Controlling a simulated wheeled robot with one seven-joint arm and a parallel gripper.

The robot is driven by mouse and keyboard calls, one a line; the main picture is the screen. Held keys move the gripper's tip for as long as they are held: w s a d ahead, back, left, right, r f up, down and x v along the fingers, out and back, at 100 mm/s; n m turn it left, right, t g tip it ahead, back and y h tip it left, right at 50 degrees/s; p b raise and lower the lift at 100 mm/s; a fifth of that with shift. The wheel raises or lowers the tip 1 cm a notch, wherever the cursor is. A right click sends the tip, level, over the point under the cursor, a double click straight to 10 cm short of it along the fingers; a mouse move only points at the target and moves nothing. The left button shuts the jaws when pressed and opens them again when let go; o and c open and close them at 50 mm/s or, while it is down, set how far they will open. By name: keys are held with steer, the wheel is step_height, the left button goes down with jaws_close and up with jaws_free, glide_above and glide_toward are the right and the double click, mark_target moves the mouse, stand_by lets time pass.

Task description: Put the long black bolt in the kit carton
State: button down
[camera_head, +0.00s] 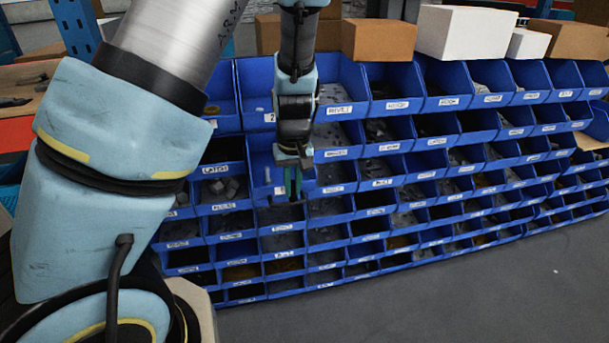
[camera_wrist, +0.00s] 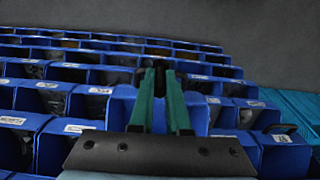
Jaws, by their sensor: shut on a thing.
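My gripper (camera_head: 293,190) points down in front of the blue bin rack, left of the middle in the head view. In the wrist view its two green fingers (camera_wrist: 161,85) are close together. A small dark piece, seemingly the long black bolt (camera_wrist: 160,66), shows between the fingertips; most of it is hidden by the fingers. I cannot tell the kit carton for sure; a brown cardboard box (camera_head: 378,40) stands on top of the rack, above and right of my gripper.
The blue bin rack (camera_head: 380,209) fills the middle, with several rows of labelled bins holding small parts. White box (camera_head: 465,32) and another brown box (camera_head: 566,39) stand on its top. Bare grey floor (camera_head: 480,295) lies in front.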

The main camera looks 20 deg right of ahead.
steer(key=w+a+f+n, duration=0.1)
steer(key=w+a+f, duration=0.1)
steer(key=a+f, duration=2.3)
steer(key=a, duration=0.3)
steer(key=shift+a+f, duration=0.2)
steer(key=shift+f, duration=0.05)
steer(key=shift+w+a, duration=0.1)
steer(key=shift+a, duration=0.05)
